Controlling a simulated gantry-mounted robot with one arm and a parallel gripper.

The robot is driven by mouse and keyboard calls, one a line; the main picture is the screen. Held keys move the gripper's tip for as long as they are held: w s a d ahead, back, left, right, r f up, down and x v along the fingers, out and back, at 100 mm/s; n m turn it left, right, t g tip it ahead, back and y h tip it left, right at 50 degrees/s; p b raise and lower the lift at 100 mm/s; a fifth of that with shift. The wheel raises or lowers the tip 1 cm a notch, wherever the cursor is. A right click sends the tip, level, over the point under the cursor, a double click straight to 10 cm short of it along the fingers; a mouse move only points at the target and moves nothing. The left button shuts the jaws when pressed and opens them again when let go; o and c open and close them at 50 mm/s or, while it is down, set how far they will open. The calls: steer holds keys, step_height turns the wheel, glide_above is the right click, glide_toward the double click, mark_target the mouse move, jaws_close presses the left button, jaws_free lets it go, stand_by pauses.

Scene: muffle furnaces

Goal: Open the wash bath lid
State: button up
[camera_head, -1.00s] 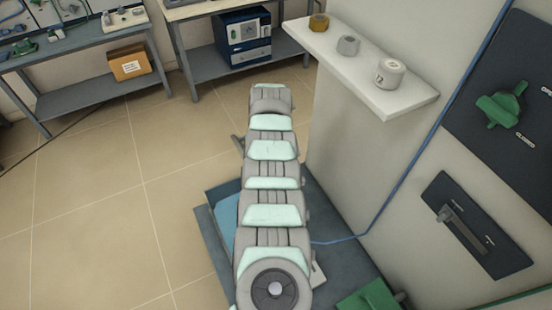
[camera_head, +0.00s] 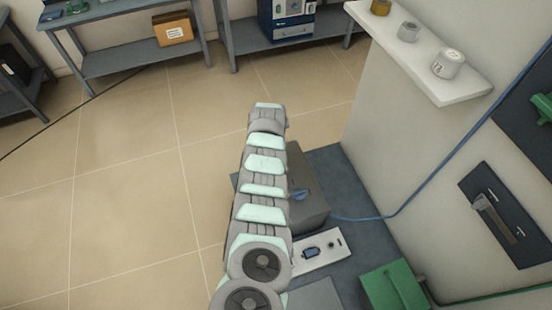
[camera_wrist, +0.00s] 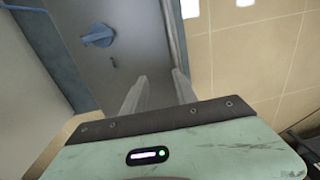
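A dark grey box (camera_head: 312,187) with a blue knob (camera_head: 299,195) stands on the blue-grey platform in the head view, partly hidden by my arm. I take it to be the wash bath, but cannot tell its lid from its body. In the wrist view a grey panel (camera_wrist: 140,45) carries a blue knob (camera_wrist: 98,36) at the upper left, with a small dark spot below it. My gripper (camera_wrist: 158,83) is open and empty, its two fingers apart in front of the panel, right of and below the knob. In the head view my arm hides the gripper.
A white control plate (camera_head: 318,250) and a green block (camera_head: 394,288) are at the platform's near side. A blue cable (camera_head: 375,217) runs from the box to the wall. A white shelf (camera_head: 452,92) holds small containers. Open tiled floor (camera_head: 120,210) lies left.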

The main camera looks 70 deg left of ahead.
steer(key=shift+s+f, duration=0.65)
steer(key=shift+f, duration=0.3)
